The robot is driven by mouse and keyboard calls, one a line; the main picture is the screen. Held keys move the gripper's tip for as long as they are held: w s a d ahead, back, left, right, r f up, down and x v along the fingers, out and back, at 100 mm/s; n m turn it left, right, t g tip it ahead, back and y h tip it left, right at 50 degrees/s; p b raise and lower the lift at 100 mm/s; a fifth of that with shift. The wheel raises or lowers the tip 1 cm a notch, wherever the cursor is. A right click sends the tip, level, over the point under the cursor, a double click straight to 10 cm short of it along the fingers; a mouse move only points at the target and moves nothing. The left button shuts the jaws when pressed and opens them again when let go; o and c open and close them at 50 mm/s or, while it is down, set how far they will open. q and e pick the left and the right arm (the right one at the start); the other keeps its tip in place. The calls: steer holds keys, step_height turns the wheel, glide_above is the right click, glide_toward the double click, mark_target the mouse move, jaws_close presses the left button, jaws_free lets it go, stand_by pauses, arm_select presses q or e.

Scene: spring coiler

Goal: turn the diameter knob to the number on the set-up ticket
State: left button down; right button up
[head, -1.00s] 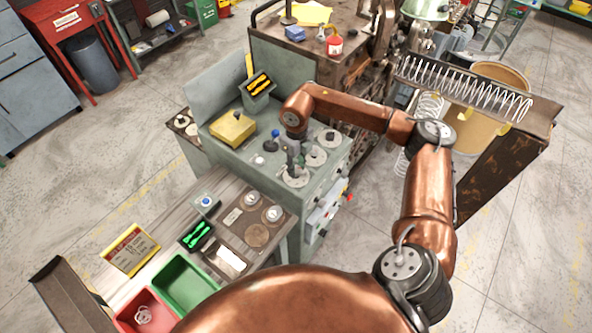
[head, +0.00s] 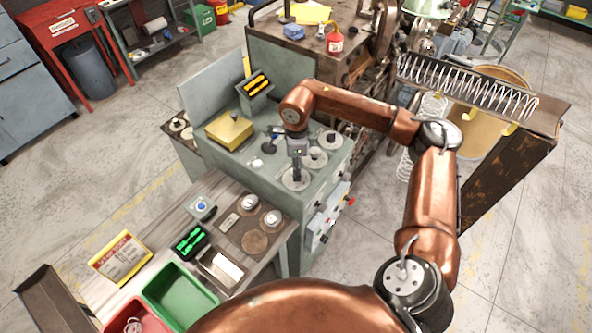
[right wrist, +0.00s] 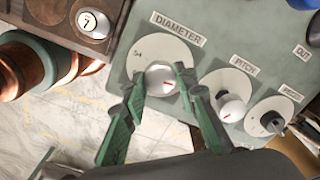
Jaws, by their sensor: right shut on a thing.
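The diameter knob (right wrist: 160,81) is white with a short red line and sits on a pale round dial (right wrist: 158,50) under a DIAMETER label (right wrist: 180,28). A small number, perhaps 54, shows on the dial's upper left. My right gripper (right wrist: 160,76) is shut on this knob, one green finger on each side. In the head view my right gripper (head: 297,176) reaches down onto the front dial (head: 295,185) of the grey-green machine (head: 262,190). The yellow-and-red set-up ticket (head: 120,258) stands on the bench at the left; its print is too small to read surely. My left gripper is out of view.
The PITCH knob (right wrist: 231,103) and another dial (right wrist: 267,117) sit close to the right of the diameter dial. The bench holds a green bin (head: 180,295), a red bin (head: 135,315) and a black tray with green items (head: 191,241). A spring trough (head: 480,85) stands right.

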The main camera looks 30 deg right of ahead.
steer(key=shift+w+r+n, duration=0.1)
steer(key=shift+n, duration=0.3)
steer(key=o, duration=1.1)
steer(key=shift+o, duration=0.2)
step_height(320, 180, up, 12)
steer(key=shift+a, duration=0.1)
stand_by(0.3)
